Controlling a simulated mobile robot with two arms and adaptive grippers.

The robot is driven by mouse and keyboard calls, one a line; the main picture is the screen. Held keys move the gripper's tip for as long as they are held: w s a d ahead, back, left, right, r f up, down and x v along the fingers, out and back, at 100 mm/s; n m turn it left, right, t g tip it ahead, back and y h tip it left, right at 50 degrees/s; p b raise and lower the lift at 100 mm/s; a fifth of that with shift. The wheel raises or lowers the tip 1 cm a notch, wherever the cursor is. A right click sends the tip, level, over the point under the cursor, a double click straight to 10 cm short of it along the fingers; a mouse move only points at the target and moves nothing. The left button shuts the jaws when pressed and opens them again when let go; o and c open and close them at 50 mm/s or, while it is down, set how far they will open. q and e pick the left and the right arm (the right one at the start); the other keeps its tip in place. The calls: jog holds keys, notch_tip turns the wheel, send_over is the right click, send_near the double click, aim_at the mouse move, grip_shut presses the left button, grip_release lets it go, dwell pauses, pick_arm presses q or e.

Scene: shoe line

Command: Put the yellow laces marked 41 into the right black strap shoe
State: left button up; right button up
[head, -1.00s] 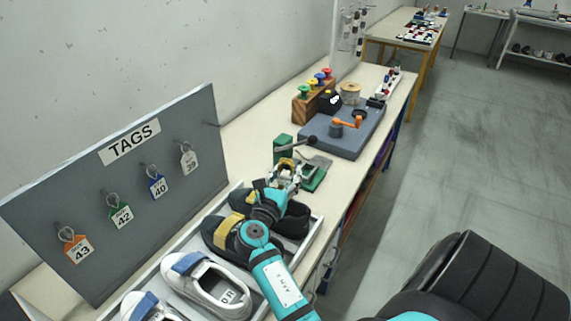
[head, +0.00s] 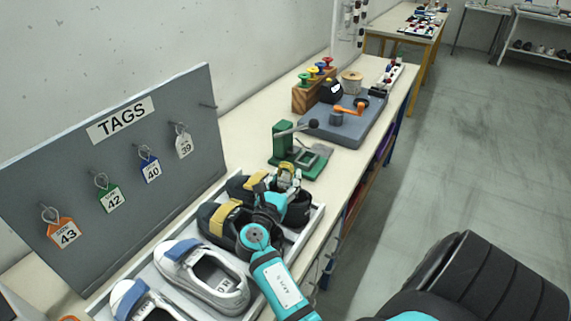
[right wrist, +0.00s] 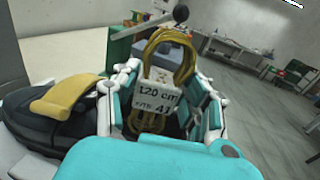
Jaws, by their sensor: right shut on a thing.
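My right gripper (head: 284,184) is shut on the yellow laces (right wrist: 170,52), which form an upright looped bundle. Their white tag (right wrist: 160,96) reads 120 cm and 41. In the head view the gripper is over the far end of the tray, at the right black strap shoe (head: 299,211), and partly covers it. The left black strap shoe (head: 213,221) sits beside it, nearer me. A black shoe with a yellow strap (right wrist: 62,97) is left of the gripper in the wrist view. I cannot tell if the laces touch a shoe. My left gripper is out of view.
White shoes with blue straps (head: 205,272) share the tray (head: 318,213). A grey TAGS board (head: 120,180) stands along the left. A green lever press (head: 284,142) and a grey fixture board (head: 345,128) are beyond the tray.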

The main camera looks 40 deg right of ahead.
jog(key=o, duration=1.1)
jog(key=shift+c, duration=0.2)
jog(key=shift+r, duration=0.2)
notch_tip(320, 180, up, 10)
jog(key=shift+f, duration=0.25)
